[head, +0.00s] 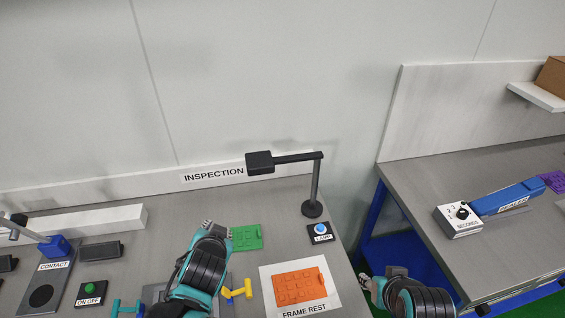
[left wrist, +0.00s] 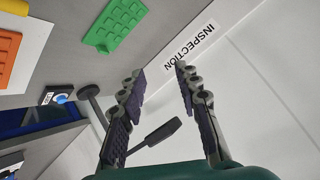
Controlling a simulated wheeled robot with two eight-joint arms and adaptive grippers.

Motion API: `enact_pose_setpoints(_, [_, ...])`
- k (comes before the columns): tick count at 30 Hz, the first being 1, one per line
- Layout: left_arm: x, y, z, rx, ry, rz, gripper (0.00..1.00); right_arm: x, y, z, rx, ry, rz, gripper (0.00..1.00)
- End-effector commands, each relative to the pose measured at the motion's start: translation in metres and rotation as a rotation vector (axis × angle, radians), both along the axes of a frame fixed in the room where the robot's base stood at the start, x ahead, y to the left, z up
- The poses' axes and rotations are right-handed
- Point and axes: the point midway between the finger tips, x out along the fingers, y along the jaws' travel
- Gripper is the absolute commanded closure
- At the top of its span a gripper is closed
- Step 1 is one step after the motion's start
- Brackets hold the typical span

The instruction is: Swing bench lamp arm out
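The bench lamp has a round black base, a grey upright post (head: 315,182) and a dark arm (head: 297,157) reaching left to a flat black lamp head (head: 260,162) in front of the INSPECTION sign. My left gripper (head: 215,227) is below and left of the lamp head in the head view, apart from the lamp. In the left wrist view its fingers (left wrist: 160,75) are spread and empty. The lamp head (left wrist: 163,132) shows between them, with part of the lamp hidden behind one finger. My right gripper (head: 382,280) is low beyond the bench's right edge, seemingly open and empty.
A blue LAMP button (head: 320,230) sits beside the lamp base. A green plate (head: 246,238) and an orange plate (head: 300,286) on the FRAME REST lie nearby. A yellow part (head: 238,291) is beside my left wrist. The SEALER bench (head: 415,190) stands right, across a gap.

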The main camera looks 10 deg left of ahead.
Motion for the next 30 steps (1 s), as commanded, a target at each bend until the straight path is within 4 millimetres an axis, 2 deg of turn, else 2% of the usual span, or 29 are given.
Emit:
enact_pose_setpoints(1, [0.024, -0.001, 0.009, 0.118, -0.064, -0.056, 0.67, 0.000, 0.000, -0.002, 0.000, 0.000, 0.000, 0.60])
enact_pose_setpoints(3, [0.054, -0.009, 0.025, 0.301, -0.162, -0.147, 0.67, 0.000, 0.000, -0.003, 0.000, 0.000, 0.000, 0.60])
enact_pose_setpoints(6, [0.086, -0.036, 0.045, 0.548, -0.289, -0.293, 0.67, 0.000, 0.000, -0.004, 0.000, 0.000, 0.000, 0.60])
enact_pose_setpoints(9, [0.104, -0.072, 0.054, 0.755, -0.386, -0.436, 0.67, 0.000, 0.000, -0.006, 0.000, 0.000, 0.000, 0.60])
enact_pose_setpoints(12, [0.111, -0.104, 0.055, 0.908, -0.451, -0.552, 0.67, 0.000, 0.000, -0.006, 0.000, 0.000, 0.000, 0.60])
enact_pose_setpoints(15, [0.113, -0.125, 0.053, 1.002, -0.487, -0.626, 0.67, 0.000, 0.000, -0.007, 0.000, 0.000, 0.000, 0.60])
enact_pose_setpoints(20, [0.119, -0.135, 0.050, 1.050, -0.502, -0.663, 0.67, 0.000, 0.000, -0.008, 0.000, 0.000, 0.000, 0.60])
enact_pose_setpoints(23, [0.132, -0.136, 0.050, 1.050, -0.502, -0.661, 0.67, 0.000, 0.000, -0.011, 0.000, 0.000, 0.000, 0.60])
enact_pose_setpoints(30, [0.182, -0.139, 0.050, 1.049, -0.501, -0.660, 0.67, 0.000, 0.000, -0.020, 0.000, 0.000, 0.000, 0.60])
